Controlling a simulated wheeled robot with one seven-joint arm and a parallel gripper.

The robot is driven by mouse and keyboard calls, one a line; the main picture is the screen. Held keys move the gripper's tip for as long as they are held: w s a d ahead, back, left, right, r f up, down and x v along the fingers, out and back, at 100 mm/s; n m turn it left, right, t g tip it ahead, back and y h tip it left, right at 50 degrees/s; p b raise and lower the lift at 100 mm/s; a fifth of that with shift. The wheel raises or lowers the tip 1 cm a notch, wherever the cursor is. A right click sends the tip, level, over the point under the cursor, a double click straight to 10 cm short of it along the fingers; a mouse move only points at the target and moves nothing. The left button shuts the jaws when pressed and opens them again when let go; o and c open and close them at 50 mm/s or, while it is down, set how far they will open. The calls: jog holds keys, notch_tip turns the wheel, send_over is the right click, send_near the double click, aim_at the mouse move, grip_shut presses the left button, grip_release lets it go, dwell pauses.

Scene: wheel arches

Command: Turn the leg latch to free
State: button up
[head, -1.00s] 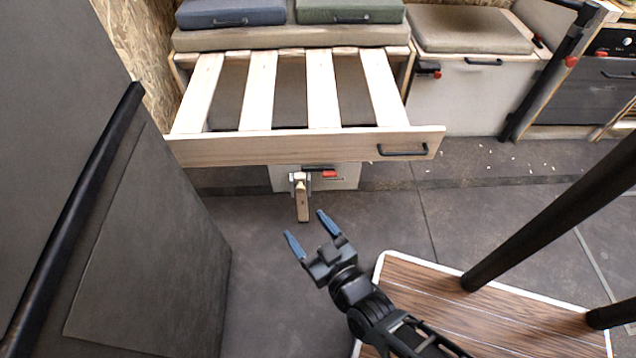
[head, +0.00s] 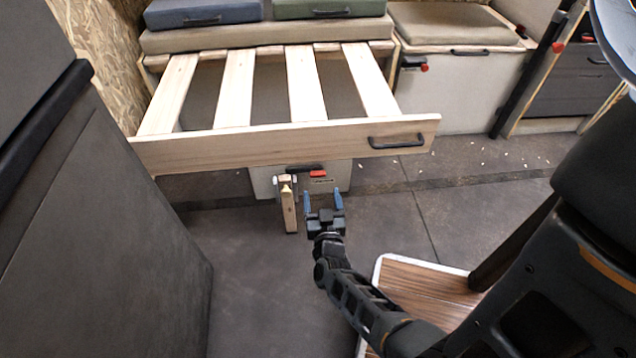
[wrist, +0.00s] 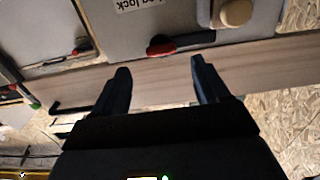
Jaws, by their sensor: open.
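The leg latch is a small red handle (head: 317,173) lying roughly level on a pale panel (head: 341,182) under the pull-out slatted bed frame. In the wrist view the red latch (wrist: 180,44) lies just beyond my fingertips, beside a partly cut-off "lock" label (wrist: 138,4). A wooden leg (head: 289,206) hangs left of it in the head view; its rounded end (wrist: 234,13) shows at the top of the wrist view. My gripper (head: 322,193) is open and empty, with blue fingers pointing toward the panel, in front of and a little below the latch. No contact shows.
The bed frame's front board (head: 280,143) with a black handle (head: 397,141) overhangs the latch. A dark cabinet (head: 110,230) stands at left. A wood-topped step (head: 420,288) is at lower right. Floor (head: 265,290) between them is clear.

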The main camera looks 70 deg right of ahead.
aim_at(318, 177)
jog(key=shift+b+x, duration=0.8)
jog(key=shift+x, duration=2.75)
jog(key=shift+r, duration=0.1)
grip_shut()
